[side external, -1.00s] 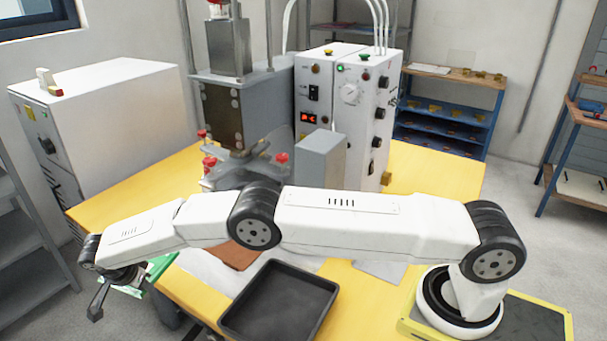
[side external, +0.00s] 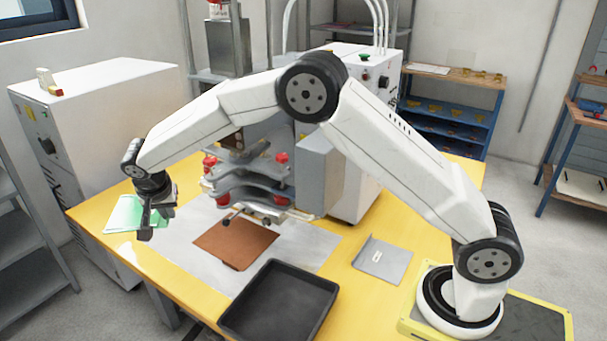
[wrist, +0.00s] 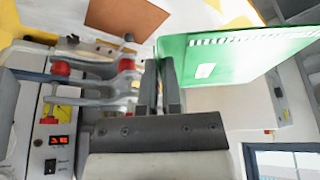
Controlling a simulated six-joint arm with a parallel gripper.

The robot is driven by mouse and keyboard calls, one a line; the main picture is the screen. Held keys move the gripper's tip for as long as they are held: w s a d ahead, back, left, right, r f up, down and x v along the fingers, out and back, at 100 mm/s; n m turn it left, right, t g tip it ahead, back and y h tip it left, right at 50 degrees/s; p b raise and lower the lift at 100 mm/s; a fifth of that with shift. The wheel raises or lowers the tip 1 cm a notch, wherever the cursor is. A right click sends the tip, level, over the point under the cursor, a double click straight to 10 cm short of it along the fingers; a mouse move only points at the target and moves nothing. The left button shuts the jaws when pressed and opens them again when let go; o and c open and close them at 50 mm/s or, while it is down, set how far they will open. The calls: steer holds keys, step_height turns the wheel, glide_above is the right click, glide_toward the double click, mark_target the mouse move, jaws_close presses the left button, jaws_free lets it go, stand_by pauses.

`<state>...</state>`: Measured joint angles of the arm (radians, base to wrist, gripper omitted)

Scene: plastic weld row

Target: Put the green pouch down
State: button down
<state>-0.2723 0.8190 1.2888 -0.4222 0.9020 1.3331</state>
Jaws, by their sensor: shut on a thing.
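My gripper (side external: 147,226) is shut on the green pouch (side external: 123,213) at the left side of the yellow table, and holds it up by one edge. In the wrist view my gripper (wrist: 160,68) has the pouch (wrist: 225,58) pinched at its near edge, and the pouch sticks out to the right. It shows a pale label and a white striped band. I cannot tell exactly how far it is above the table.
A black tray (side external: 279,303) stands at the table's front. A brown sheet (side external: 236,243) lies on a pale mat (side external: 183,246). The welding machine (side external: 250,185) with red knobs stands behind.

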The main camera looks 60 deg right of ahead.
steer(key=s+d+r+n, duration=0.3)
steer(key=s+d+r, duration=0.1)
steer(key=d+r, duration=0.1)
steer(key=n+t+y, duration=0.2)
steer(key=n+y, duration=0.1)
steer(key=n, duration=0.4)
glide_above(309, 299)
steer(key=s, duration=0.1)
step_height(309, 299, down, 23)
steer(key=shift+s+f, duration=0.1)
steer(key=shift+s, duration=0.1)
steer(key=shift+f, duration=0.1)
steer(key=shift+f, duration=1.9)
steer(key=shift+f, duration=2)
